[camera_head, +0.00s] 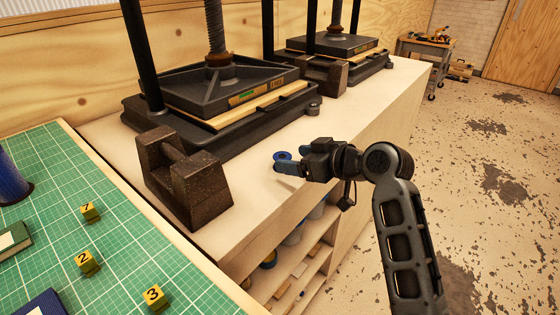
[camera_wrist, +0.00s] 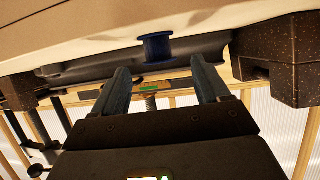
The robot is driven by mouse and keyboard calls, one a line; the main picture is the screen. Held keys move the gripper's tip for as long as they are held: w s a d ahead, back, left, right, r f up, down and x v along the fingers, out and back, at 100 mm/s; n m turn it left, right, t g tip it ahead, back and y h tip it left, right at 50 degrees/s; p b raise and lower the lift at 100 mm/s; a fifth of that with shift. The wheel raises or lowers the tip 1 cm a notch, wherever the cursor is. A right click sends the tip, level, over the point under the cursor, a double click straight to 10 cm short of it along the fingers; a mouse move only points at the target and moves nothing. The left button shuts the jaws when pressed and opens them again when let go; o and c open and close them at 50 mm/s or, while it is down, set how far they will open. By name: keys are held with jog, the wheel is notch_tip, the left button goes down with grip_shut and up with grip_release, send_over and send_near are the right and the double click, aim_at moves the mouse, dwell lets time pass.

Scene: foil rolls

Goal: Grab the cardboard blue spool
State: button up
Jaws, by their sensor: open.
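The blue spool (camera_head: 283,156) stands upright on the pale bench top, close to the front edge. In the wrist view the spool (camera_wrist: 157,46) shows its two flanges and narrower middle, upside down in the picture. My gripper (camera_head: 291,160) reaches in from the right, low over the bench. In the wrist view my gripper (camera_wrist: 160,67) is open and empty, with one blue finger to each side of the spool's line. The spool appears just beyond the fingertips, roughly centred between them. Contact cannot be made out.
A dark press (camera_head: 215,100) stands behind, with a small grey knob (camera_head: 314,109) at its corner. A speckled dark block (camera_head: 185,180) sits to the left. A second press (camera_head: 330,50) is farther back. Shelves (camera_head: 300,262) hold rolls below the bench edge. A green mat (camera_head: 100,265) lies left.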

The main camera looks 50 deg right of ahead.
jog(key=shift+f+p+x, duration=0.1)
jog(key=shift+p+x, duration=0.1)
jog(key=shift+x, duration=1.15)
jog(key=shift+f+p+x, duration=0.15)
jog(key=shift+p+x, duration=0.05)
jog(key=shift+x, duration=1.15)
jog(key=shift+s, duration=0.1)
jog(key=c, duration=1)
